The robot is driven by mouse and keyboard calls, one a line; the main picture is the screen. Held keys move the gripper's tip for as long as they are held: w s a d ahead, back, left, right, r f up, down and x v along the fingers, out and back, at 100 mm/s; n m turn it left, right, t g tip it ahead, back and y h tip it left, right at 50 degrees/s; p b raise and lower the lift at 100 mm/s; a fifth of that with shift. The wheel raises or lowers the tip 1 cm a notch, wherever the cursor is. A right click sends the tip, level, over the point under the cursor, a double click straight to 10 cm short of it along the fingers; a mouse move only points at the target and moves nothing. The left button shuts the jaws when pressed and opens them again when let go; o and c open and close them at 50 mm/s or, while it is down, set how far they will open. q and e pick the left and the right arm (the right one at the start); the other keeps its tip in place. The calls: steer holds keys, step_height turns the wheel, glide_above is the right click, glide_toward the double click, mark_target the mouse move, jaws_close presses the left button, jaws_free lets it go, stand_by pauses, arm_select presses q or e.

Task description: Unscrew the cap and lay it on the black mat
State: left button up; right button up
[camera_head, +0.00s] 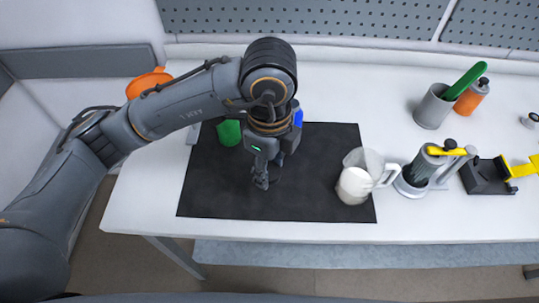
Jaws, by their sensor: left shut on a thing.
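The black mat (320,150) lies flat on the white table. My left gripper (262,181) points down over the middle of the mat, and its fingers are shut. A small dark thing (276,173), which looks like the cap, shows at the fingertips; it is dark against the mat, so its outline is hard to make out. I cannot tell whether it touches the mat. A green object (229,133) is at the mat's far left edge. A blue thing (298,118) shows partly behind my gripper. My right gripper is not in view.
A clear pitcher (356,185) with white contents stands on the mat's right part. To its right are a metal device with a yellow lever (428,165) and a black-and-yellow tool (487,175). A grey cup (433,107) and an orange bottle (472,97) stand behind.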

arm_select(q)
steer(key=w+f, duration=0.2)
steer(key=w, duration=0.1)
steer(key=w+f+p, duration=0.1)
steer(key=w+f, duration=0.1)
steer(key=w, duration=0.1)
steer(key=w+a+f, duration=0.1)
steer(key=w+f, duration=0.2)
steer(key=shift+w+a+f, duration=0.1)
steer(key=shift+w+a+f+p, duration=0.1)
steer(key=shift+w+f+p, duration=0.3)
steer(key=shift+f, duration=0.1)
step_height(320, 180, down, 2)
steer(key=shift+f+p, duration=0.1)
steer(key=shift+p, duration=0.6)
steer(key=shift+f, duration=0.5)
